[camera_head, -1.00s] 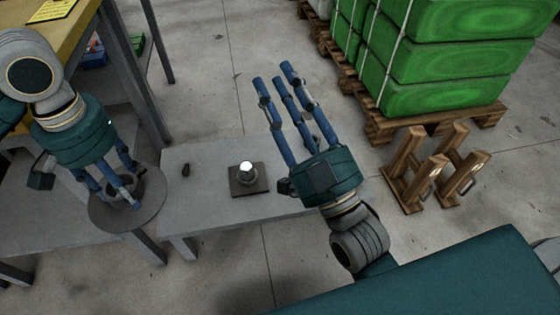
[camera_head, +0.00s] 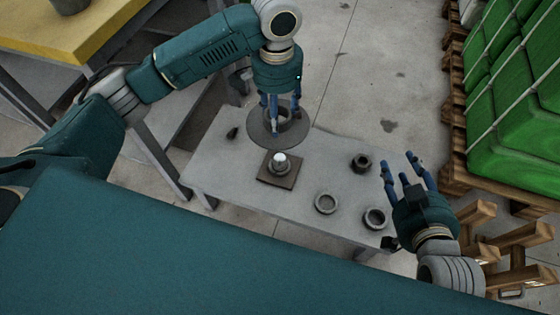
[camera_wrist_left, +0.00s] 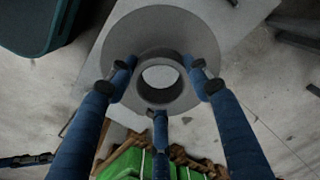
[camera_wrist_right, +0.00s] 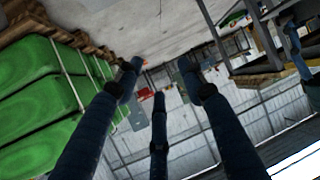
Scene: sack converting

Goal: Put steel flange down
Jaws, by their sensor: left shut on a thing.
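The steel flange is a grey disc with a raised round collar (camera_head: 262,133). My left gripper (camera_head: 278,112) is shut on its collar and holds it over the far side of the grey table (camera_head: 225,170). In the left wrist view the flange (camera_wrist_left: 120,38) fills the space between the three blue fingers, with the table behind it. I cannot tell how high it is above the table. My right gripper (camera_head: 405,165) is open and empty at the table's right end; its spread fingers also show in the right wrist view (camera_wrist_right: 160,80).
On the table are a square brown plate with a pale-topped post (camera_head: 278,172), a small dark object (camera_head: 232,133), a dark ring (camera_head: 361,162) and two grey rings (camera_head: 326,203) (camera_head: 375,218). Green sacks (camera_head: 510,110) on pallets and wooden trestles (camera_head: 510,245) stand right. A yellow-topped bench (camera_head: 110,30) is far left.

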